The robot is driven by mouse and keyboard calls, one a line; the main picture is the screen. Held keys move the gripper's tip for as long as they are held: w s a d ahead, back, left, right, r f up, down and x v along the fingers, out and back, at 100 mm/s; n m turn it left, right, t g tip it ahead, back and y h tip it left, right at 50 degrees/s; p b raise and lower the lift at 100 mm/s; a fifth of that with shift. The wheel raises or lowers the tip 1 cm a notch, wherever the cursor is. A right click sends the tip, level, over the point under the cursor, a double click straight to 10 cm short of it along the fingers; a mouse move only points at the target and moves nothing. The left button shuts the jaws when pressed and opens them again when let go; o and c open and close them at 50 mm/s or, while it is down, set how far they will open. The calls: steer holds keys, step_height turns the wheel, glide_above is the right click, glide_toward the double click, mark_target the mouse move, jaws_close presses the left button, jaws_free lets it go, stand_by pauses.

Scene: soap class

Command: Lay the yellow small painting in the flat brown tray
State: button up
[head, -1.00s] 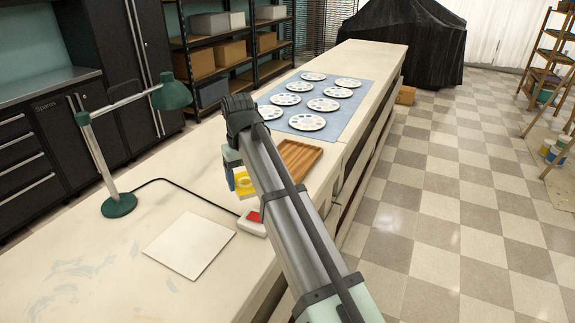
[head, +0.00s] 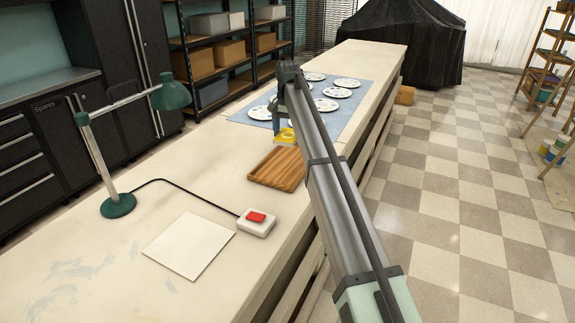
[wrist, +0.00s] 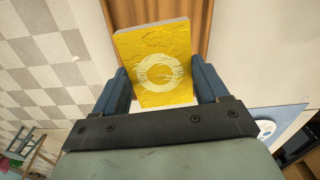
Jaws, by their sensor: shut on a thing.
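The yellow small painting (wrist: 158,65) has a pale ring on it and sits between the two blue fingers of my gripper (wrist: 162,90) in the wrist view. My gripper is shut on it. In the head view the painting (head: 286,136) shows just beyond the far edge of the flat brown tray (head: 278,172), seemingly held above the bench. The tray is wooden, empty in its visible part, and lies on the bench. In the wrist view the tray (wrist: 205,20) shows behind the painting. My arm hides part of the gripper in the head view.
A blue mat (head: 354,112) with several round white palettes lies beyond the tray. A white box with a red button (head: 256,218), a white square sheet (head: 189,246) and a green lamp (head: 118,205) are on the nearer bench. The bench's right edge is close to the tray.

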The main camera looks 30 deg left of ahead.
mark_target(287, 164)
steer(key=shift+m, duration=0.5)
steer(key=shift+f, duration=0.15)
step_height(287, 164, down, 10)
steer(key=shift+r, duration=0.15)
steer(key=o, duration=1.1)
step_height(287, 164, up, 12)
steer(key=shift+r, duration=0.1)
steer(key=shift+d, duration=0.1)
stand_by(0.5)
